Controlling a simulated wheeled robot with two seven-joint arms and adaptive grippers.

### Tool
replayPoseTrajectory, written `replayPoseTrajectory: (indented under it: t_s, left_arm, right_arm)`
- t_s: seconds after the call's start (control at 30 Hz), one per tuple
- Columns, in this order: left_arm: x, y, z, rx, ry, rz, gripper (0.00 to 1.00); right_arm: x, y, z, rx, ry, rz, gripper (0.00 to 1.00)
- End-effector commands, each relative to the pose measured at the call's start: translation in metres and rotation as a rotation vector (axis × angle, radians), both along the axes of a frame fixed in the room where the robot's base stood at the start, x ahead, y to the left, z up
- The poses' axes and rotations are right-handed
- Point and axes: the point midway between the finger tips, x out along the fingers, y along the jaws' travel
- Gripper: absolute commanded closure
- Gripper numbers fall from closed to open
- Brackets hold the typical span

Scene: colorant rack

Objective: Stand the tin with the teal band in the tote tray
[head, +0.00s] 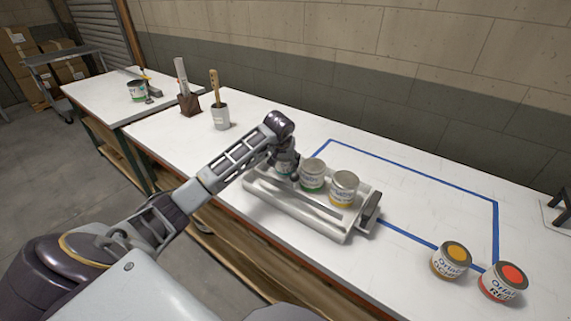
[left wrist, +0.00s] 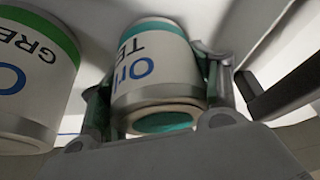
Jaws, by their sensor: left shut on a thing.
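The tin with the teal band (left wrist: 160,68) is between the two fingers of my left gripper (left wrist: 158,95), which is shut on it. In the head view my left gripper (head: 288,165) is at the left end of the tote tray (head: 295,209), and the teal tin (head: 283,168) shows only partly behind it. The tin is beside a green-band tin (head: 312,176), which also shows at the left in the wrist view (left wrist: 32,75). I cannot tell whether the teal tin's base touches the tray floor. My right gripper is not in view.
A yellow-band tin (head: 344,188) stands in the tray's right part. An orange-lidded tin (head: 451,260) and a red-lidded tin (head: 504,282) stand at the bench's right. A cup with a brush (head: 220,117) stands behind left. The blue-taped area is mostly clear.

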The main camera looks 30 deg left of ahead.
Motion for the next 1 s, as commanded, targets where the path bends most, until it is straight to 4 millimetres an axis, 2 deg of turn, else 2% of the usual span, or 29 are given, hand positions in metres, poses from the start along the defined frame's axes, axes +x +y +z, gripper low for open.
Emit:
replayPoseTrajectory:
  t_s: [0.33, 0.57, 0.6, 0.7, 0.77, 1.0]
  left_arm:
    - [0.0, 0.0, -0.007, 0.001, -0.002, 0.0, 0.7]
    - [0.0, 0.001, -0.009, 0.002, -0.003, 0.0, 0.7]
    - [0.0, 0.0, -0.009, 0.002, -0.002, 0.0, 0.34]
    - [0.0, 0.0, -0.009, 0.0, -0.001, 0.0, 0.21]
    - [0.0, 0.0, -0.009, 0.0, -0.001, 0.0, 0.15]
    - [0.0, 0.0, -0.009, 0.0, -0.001, 0.0, 0.15]
  right_arm:
    - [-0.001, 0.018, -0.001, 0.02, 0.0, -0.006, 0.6]
    - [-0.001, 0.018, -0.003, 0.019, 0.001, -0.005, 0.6]
    - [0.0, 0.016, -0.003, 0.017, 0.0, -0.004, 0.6]
    - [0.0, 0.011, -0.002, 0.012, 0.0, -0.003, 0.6]
    - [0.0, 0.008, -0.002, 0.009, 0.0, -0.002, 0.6]
    - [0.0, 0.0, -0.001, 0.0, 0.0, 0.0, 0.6]
